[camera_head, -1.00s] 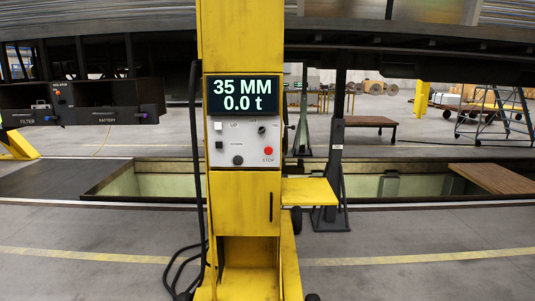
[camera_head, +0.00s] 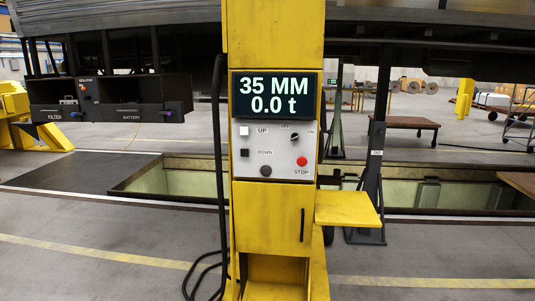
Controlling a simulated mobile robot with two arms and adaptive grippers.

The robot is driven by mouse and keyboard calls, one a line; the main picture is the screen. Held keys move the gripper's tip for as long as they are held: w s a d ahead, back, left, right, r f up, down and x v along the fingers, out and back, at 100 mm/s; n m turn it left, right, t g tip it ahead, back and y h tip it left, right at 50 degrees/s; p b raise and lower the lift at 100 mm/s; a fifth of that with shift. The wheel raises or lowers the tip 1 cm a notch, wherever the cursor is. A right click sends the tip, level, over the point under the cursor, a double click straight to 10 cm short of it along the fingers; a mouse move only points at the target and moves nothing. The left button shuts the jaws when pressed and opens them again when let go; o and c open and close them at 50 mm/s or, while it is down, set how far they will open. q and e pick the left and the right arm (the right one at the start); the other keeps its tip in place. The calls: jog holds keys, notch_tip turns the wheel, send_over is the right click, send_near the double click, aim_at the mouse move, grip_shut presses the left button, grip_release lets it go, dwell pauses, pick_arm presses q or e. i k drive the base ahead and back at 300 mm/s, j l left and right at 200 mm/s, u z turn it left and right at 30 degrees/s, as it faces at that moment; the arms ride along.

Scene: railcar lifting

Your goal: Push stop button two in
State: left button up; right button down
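A yellow lifting column (camera_head: 272,218) stands upright in front of me, slightly right of the picture's middle. Its grey-white control panel (camera_head: 275,150) carries a red STOP button (camera_head: 302,161) at the lower right. The panel also has a white UP button (camera_head: 244,131), a black DOWN button (camera_head: 244,153), a black rotary switch (camera_head: 294,136) and a dark round knob (camera_head: 265,171). The display (camera_head: 275,97) above reads 35 MM and 0.0 t. No number two is readable on the column. Neither of my grippers is in view.
A yellow ledge (camera_head: 346,208) juts out right of the column. A black cable (camera_head: 218,180) hangs along its left side. Behind lie a pit (camera_head: 170,180), a dark support stand (camera_head: 374,180) and a raised railcar (camera_head: 130,25) with underfloor boxes. The grey floor in front is clear.

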aim_at(301, 162)
jog(key=i+l+u, duration=0.35)
jog(key=i, duration=0.2)
jog(key=i+l+u, duration=0.3)
jog(key=i, duration=0.2)
